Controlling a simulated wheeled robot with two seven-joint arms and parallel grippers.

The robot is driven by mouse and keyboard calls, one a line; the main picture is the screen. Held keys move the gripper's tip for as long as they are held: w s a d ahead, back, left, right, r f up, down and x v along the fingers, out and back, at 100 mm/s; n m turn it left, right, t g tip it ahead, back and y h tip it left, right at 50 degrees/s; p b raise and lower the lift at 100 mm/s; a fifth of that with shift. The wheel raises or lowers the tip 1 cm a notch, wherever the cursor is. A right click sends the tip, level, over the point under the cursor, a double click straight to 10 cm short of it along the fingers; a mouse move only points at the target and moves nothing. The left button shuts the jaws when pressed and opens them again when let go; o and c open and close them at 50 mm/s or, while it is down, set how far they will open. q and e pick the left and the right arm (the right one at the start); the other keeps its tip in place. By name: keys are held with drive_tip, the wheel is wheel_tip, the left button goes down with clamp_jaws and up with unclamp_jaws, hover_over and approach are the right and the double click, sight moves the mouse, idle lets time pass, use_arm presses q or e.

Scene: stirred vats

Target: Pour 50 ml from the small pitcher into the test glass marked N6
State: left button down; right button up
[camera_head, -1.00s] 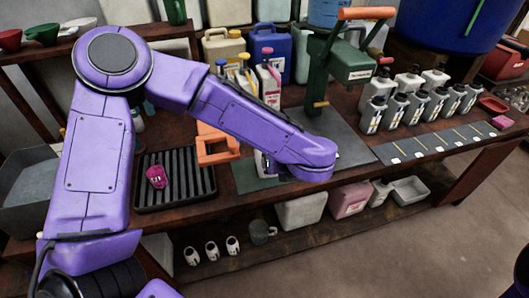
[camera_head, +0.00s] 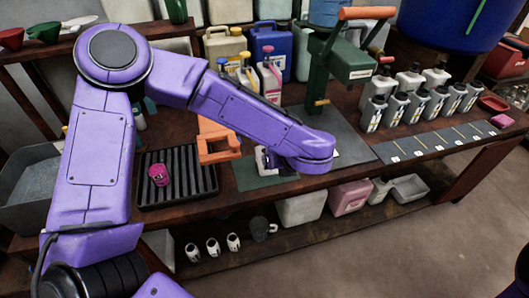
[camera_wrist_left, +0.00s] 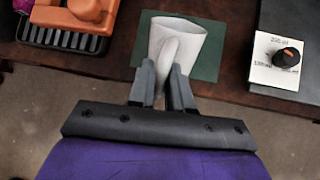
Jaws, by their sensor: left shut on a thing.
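My left gripper (camera_wrist_left: 163,92) is shut on the handle of the small pitcher (camera_wrist_left: 190,38), a plain grey-white vessel with a wide open mouth. In the wrist view the pitcher appears over a dark green mat (camera_wrist_left: 207,66); whether it rests on it or hangs just above I cannot tell. In the head view my left gripper (camera_head: 268,160) is at the bench's front middle, over the green mat (camera_head: 248,180), and my forearm hides most of the pitcher. I cannot make out a test glass marked N6. My right gripper is not in view.
An orange stand (camera_head: 219,143) and a ribbed black tray (camera_head: 190,190) with a pink item (camera_head: 159,175) lie left of the gripper. A green press (camera_head: 338,65) stands behind. A dial card (camera_wrist_left: 275,65), several grey bottles (camera_head: 422,103) and a marked strip (camera_head: 430,146) are rightward.

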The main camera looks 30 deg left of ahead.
use_arm(q)
drive_tip(key=shift+w+a+r+g+h+p, duration=0.1)
drive_tip(key=shift+r+g+h+p, duration=0.3)
drive_tip(key=shift+p, duration=0.65)
drive_tip(key=shift+w+a+p, duration=0.1)
drive_tip(key=shift+a+p, duration=0.05)
drive_tip(key=shift+p, duration=0.3)
idle(0.6)
